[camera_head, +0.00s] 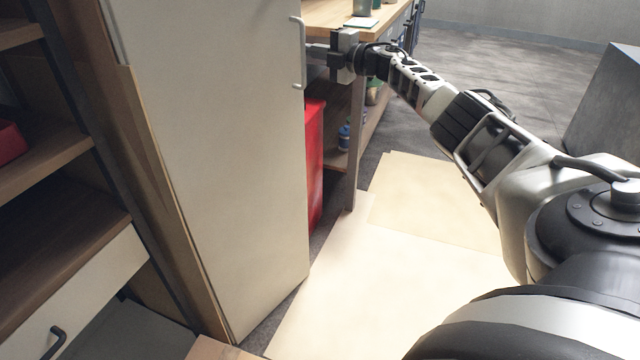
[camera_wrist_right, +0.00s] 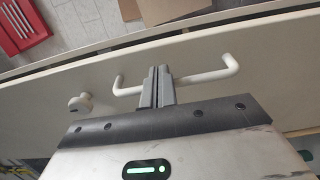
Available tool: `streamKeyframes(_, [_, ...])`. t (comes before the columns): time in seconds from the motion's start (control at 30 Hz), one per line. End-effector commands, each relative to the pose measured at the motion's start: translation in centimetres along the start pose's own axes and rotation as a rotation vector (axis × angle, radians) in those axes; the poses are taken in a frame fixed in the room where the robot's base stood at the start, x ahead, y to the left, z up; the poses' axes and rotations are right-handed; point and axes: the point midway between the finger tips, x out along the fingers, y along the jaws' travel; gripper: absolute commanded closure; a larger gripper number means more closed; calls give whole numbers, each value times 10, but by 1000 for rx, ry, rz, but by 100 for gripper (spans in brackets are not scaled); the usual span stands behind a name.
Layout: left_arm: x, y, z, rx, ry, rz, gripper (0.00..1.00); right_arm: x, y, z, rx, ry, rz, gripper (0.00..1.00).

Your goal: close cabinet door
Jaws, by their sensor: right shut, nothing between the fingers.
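The off-white cabinet door (camera_head: 220,150) fills the middle left of the head view, its broad face toward me. A pale bar handle (camera_head: 299,60) shows near its right edge. My right gripper (camera_head: 318,54) is just right of that edge, near handle height. In the right wrist view, the fingers of my right gripper (camera_wrist_right: 163,72) are shut, with nothing between them. They overlap a white bar handle (camera_wrist_right: 205,76) on a pale panel (camera_wrist_right: 60,135). I cannot tell whether they touch it. My left gripper is not in view.
Open wooden shelves (camera_head: 55,165) and a drawer (camera_head: 75,290) stand at the left. A red object (camera_head: 315,150) is partly hidden behind the door. A wooden bench (camera_head: 340,14) stands behind. Pale boards (camera_head: 390,270) lie on the floor, and a grey block (camera_head: 610,110) stands far right.

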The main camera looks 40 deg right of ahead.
Motion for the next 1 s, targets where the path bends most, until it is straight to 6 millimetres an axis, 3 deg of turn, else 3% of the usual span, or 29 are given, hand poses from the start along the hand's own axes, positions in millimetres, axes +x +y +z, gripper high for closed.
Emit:
streamKeyframes(0.63, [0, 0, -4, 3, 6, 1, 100, -5, 0, 0, 0, 1, 0, 100])
streamKeyframes(0.77, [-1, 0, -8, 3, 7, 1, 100, -19, -1, 1, -1, 0, -4, 100])
streamKeyframes(1.0, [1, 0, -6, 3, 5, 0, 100, -61, -3, 0, -3, 1, -8, 100])
